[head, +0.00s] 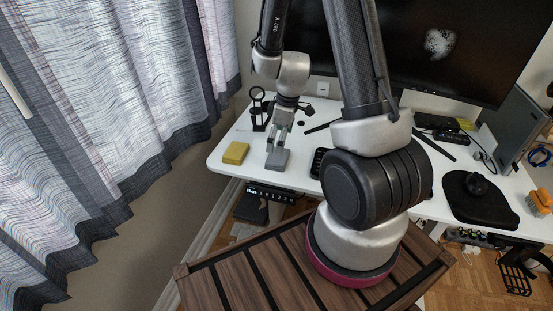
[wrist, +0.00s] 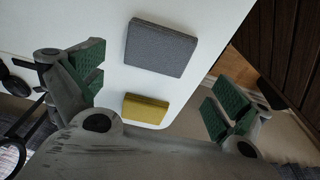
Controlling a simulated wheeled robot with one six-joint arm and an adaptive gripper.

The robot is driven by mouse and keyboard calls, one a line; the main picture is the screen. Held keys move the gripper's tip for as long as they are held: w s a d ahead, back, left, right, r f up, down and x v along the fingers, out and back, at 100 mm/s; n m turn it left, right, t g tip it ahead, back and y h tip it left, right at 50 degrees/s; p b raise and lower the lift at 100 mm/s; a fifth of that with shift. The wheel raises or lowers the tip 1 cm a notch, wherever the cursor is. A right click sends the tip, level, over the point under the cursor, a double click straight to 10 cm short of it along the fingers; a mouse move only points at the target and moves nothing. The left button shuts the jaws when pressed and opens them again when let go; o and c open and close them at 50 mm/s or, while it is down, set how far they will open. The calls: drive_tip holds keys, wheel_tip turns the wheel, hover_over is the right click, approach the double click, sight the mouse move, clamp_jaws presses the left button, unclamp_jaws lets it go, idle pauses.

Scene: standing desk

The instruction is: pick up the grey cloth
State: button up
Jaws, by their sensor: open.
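The grey cloth (head: 278,158) is a flat, folded block lying on the white desk near its front left edge. In the wrist view the grey cloth (wrist: 160,47) shows beyond the fingers, with nothing gripping it. My gripper (head: 280,140) is above the cloth in the head view, fingers pointing down. In the wrist view my gripper (wrist: 150,88) has its green-padded fingers spread wide apart, with empty space between them. I cannot tell the exact height of the fingertips over the cloth.
A yellow block (head: 235,153) lies left of the cloth; it also shows in the wrist view (wrist: 146,109). A black stand (head: 259,110) is behind it. A dark keypad-like object (head: 318,163) lies to the right. The white desk's (head: 225,167) front edge is close.

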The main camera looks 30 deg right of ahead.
sight(278, 159)
drive_tip(key=f, duration=0.6)
drive_tip(key=shift+w+f, duration=0.25)
drive_tip(key=shift+f, duration=0.1)
drive_tip(key=c, duration=0.6)
